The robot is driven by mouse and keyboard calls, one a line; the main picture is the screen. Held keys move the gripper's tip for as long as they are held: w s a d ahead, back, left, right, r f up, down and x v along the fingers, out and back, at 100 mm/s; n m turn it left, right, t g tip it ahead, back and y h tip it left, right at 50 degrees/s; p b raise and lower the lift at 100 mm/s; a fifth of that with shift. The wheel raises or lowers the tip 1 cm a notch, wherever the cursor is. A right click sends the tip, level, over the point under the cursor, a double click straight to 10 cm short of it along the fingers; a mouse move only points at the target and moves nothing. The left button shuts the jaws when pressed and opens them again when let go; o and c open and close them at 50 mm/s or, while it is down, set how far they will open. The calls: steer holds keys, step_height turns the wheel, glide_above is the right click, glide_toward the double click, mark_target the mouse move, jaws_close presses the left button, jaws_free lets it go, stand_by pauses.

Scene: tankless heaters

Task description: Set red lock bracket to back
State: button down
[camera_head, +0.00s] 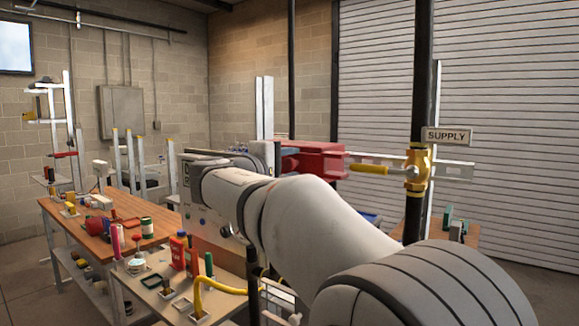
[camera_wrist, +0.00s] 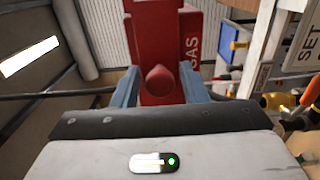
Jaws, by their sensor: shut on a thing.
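The red lock bracket (camera_wrist: 160,40) fills the upper middle of the wrist view, with "GAS" in pale letters on its side and a round red knob facing me. My gripper (camera_wrist: 160,88) is shut on it, with one blue-grey finger on each side. In the head view the red bracket (camera_head: 313,160) is held up in the air beyond my arm, left of the yellow valve (camera_head: 418,168) and its handle. My arm hides most of the gripper there. I cannot tell whether the bracket touches anything.
A black vertical pipe (camera_head: 422,90) carries the valve, with a "SUPPLY" sign (camera_head: 447,136) beside it. A wooden bench (camera_head: 122,238) at the left holds many small items. A lower table (camera_head: 218,292) with bottles stands in front. A "SET" sign (camera_wrist: 306,42) shows at right in the wrist view.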

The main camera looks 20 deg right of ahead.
steer(key=shift+w+a, duration=0.15)
steer(key=shift+w, duration=0.05)
steer(key=c, duration=1.2)
jaws_free()
steer(key=shift+s, duration=0.1)
steer(key=b+v, duration=0.1)
steer(key=v, duration=0.7)
steer(key=shift+f, duration=0.1)
